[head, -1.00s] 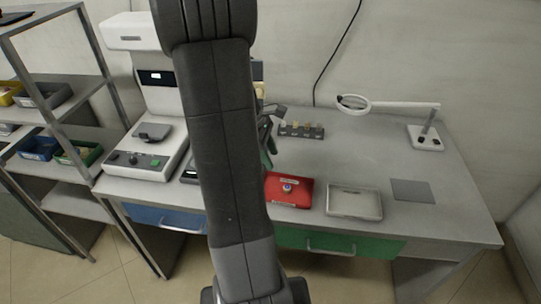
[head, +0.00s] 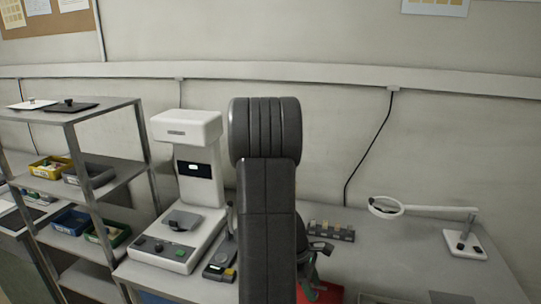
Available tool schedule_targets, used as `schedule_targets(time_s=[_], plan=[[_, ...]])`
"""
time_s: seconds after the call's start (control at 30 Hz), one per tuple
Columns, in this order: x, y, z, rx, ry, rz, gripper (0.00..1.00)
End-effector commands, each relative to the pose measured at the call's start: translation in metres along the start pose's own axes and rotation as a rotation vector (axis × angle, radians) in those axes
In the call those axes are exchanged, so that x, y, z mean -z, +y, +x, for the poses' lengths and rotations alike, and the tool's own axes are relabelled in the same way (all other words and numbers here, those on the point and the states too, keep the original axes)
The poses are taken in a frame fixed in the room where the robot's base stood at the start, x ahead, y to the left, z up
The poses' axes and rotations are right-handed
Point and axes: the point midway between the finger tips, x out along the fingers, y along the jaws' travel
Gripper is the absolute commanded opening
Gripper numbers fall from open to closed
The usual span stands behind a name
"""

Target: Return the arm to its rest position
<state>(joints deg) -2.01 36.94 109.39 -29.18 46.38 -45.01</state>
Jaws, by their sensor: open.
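My arm (head: 267,215) stands upright in the middle of the head view, its dark links covering part of the bench. My gripper (head: 312,262) shows only in part at the right edge of the arm, above the bench near the red case (head: 322,293). It is open, and I see nothing held in it. The rest of the gripper is hidden behind the arm.
A white machine (head: 190,235) stands on the bench left of the arm, with a small dark device (head: 218,268) beside it. A block rack (head: 331,233) and a magnifier lamp (head: 464,243) are to the right. A metal shelf (head: 100,112) with bins is at left.

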Motion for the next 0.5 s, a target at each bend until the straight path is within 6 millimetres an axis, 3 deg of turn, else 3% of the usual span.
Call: schedule_targets(time_s=[0.2, 0.5], plan=[[-0.006, 0.000, -0.016, 0.000, 0.000, 0.000, 0.44], [-0.007, 0.000, -0.018, 0.001, -0.001, -0.001, 0.44]])
